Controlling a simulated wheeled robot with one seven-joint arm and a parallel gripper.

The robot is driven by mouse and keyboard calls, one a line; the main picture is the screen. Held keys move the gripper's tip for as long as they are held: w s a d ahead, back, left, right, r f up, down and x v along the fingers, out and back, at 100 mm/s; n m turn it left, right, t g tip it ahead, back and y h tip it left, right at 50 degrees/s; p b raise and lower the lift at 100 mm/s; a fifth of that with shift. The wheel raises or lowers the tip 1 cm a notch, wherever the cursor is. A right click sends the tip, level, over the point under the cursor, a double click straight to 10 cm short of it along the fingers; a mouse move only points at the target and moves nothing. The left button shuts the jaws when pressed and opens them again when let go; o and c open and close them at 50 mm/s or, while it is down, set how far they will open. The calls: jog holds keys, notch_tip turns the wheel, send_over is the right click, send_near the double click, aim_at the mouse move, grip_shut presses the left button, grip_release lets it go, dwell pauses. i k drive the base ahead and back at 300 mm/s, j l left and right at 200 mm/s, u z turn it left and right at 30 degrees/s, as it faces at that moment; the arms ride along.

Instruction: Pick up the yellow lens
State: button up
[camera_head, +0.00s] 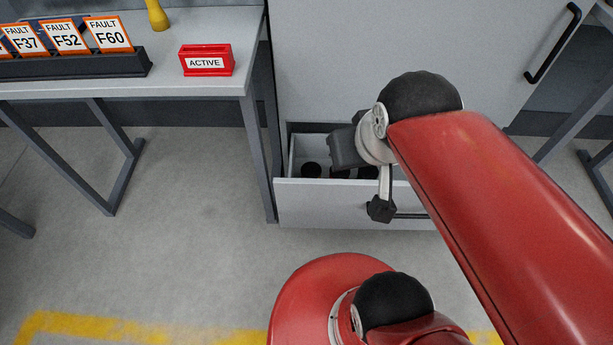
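No yellow lens can be made out for certain. An open drawer (340,203) in the light grey cabinet holds small dark round things (312,170), partly hidden by my arm. Their kind is too dark to tell. My gripper (374,182) is over the right part of the open drawer, near its front panel. One black tip shows in front of the panel, close to the drawer's dark handle (412,216). My arm hides the rest of the gripper, so its opening and anything in it cannot be seen.
A grey table (205,27) at the upper left bears a yellow object (157,15) cut off by the frame, a red box labelled ACTIVE (207,66) and a dark rack (75,67) of fault cards. A cabinet handle (553,42) is at upper right. The floor at left is clear.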

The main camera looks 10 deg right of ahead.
aim_at(312, 170)
jog(key=i+l+u, duration=0.1)
jog(key=l+u, duration=0.6)
jog(key=i+l+u, duration=0.1)
jog(key=l+u, duration=0.25)
jog(key=j, duration=0.1)
